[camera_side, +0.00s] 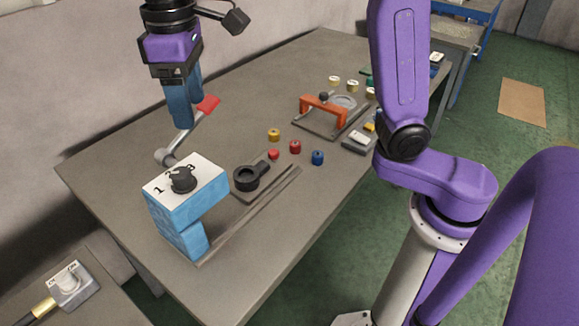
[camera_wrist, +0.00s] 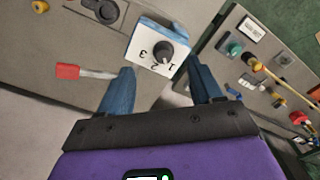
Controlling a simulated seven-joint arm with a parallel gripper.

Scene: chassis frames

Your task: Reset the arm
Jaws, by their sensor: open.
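My gripper (camera_side: 183,118) hangs fingers down over the left part of the table in the side view. Its two blue fingers are apart, with nothing seen between them; they also show in the wrist view (camera_wrist: 162,80). A lever with a red handle (camera_side: 208,104) stands close to the fingers in the side view. In the wrist view the red handle (camera_wrist: 68,71) lies left of the left finger, which hides part of its rod. I cannot tell whether they touch. A blue block with a white numbered top (camera_side: 205,172) and black dial (camera_side: 183,180) stands below the gripper.
A black ring-ended part (camera_side: 250,177) lies right of the block. Yellow, red and blue small pieces (camera_side: 295,147) are mid-table. An orange-handled fixture (camera_side: 323,108) stands farther back. In the wrist view a panel with knobs and buttons (camera_wrist: 232,48) is at right. Bare tabletop lies at front left.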

